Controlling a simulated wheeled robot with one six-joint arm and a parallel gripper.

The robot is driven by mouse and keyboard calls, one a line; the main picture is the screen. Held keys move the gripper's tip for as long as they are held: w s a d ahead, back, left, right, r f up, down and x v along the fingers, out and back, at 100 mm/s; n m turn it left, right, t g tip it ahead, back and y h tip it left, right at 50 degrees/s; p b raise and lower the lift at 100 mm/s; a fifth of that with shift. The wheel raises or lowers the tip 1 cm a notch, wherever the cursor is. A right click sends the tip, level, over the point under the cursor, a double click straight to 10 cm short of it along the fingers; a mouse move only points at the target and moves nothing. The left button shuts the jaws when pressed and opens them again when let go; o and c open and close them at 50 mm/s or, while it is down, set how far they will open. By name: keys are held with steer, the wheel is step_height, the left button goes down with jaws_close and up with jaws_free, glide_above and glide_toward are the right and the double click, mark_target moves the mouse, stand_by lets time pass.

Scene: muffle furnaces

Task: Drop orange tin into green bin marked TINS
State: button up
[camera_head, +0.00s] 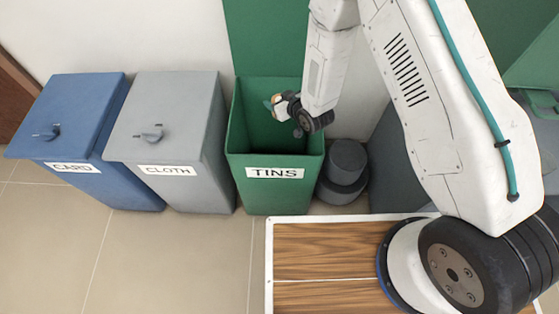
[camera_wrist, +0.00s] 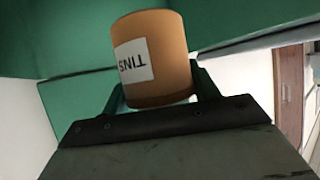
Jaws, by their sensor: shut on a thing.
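The orange tin (camera_wrist: 178,60) fills the middle of the wrist view, with a white label reading TINS on its side. My gripper (camera_wrist: 155,88) is shut on it, one finger on each side. In the head view, my gripper (camera_head: 279,103) is over the open mouth of the green bin (camera_head: 274,197), near its back wall. I cannot tell exactly how high the tin is relative to the rim.
A grey bin (camera_head: 180,115) marked CLOTH and a blue bin (camera_head: 80,110) marked CARD stand to the left, both with lids shut. Dark grey round objects (camera_head: 345,165) sit right of the green bin. The tiled floor (camera_head: 170,255) in front of the bins is clear.

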steer(key=shift+f, duration=0.55)
steer(key=o, duration=1.1)
steer(key=shift+c, duration=0.2)
steer(key=v, duration=0.7)
steer(key=shift+s+d+r, duration=0.15)
steer(key=shift+s+d, duration=0.1)
steer(key=shift+s, duration=0.05)
